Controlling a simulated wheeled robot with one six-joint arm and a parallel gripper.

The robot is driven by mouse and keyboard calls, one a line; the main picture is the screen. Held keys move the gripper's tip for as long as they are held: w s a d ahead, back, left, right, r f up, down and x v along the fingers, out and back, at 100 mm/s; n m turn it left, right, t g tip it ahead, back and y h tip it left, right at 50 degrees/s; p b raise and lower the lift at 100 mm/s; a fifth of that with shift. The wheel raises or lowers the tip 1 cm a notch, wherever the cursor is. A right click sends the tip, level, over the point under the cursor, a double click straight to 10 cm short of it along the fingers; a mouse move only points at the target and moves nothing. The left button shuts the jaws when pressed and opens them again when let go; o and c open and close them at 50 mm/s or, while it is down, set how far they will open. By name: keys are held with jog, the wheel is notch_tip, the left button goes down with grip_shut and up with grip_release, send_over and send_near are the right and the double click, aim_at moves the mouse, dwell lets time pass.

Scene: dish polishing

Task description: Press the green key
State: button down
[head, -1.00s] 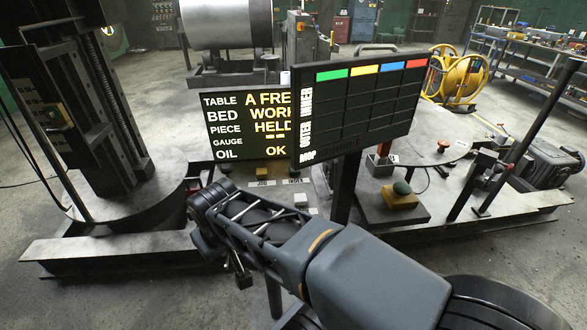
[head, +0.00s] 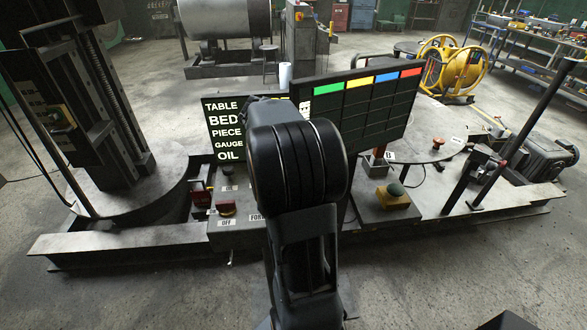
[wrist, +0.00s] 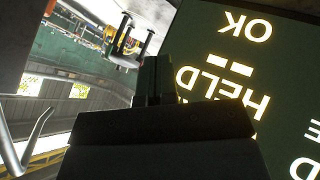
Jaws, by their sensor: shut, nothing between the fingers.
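A green dome button (head: 396,188) sits on a yellow block (head: 393,201) on the right side of the console. I see no other green key; part of the console is hidden behind my arm. A tilted board carries a green header (head: 328,88) beside yellow, blue and red ones. A lettered display (head: 228,135) stands left of it, partly covered by my arm. My gripper (wrist: 152,75) shows dark and shut in the wrist view, with the display (wrist: 240,70) upside down beside it. In the head view my arm hides the gripper.
Red switches (head: 227,207) and an "OFF" label (head: 226,222) lie on the console left of my arm. A red mushroom button (head: 438,143) stands on the round table at right. Open floor lies in front.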

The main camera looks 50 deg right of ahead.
jog(key=shift+f, duration=0.15)
notch_tip(320, 180, down, 8)
jog(key=b, duration=0.5)
jog(key=shift+f+b, duration=0.3)
jog(key=shift+b, duration=0.55)
jog(key=shift+f+b, duration=0.9)
jog(key=shift+b, duration=0.45)
dwell(2.3)
jog(key=shift+r, duration=0.15)
jog(key=shift+r+p, duration=0.45)
jog(key=shift+r, duration=0.4)
jog(key=shift+r+p, duration=1.45)
jog(key=shift+r, duration=1)
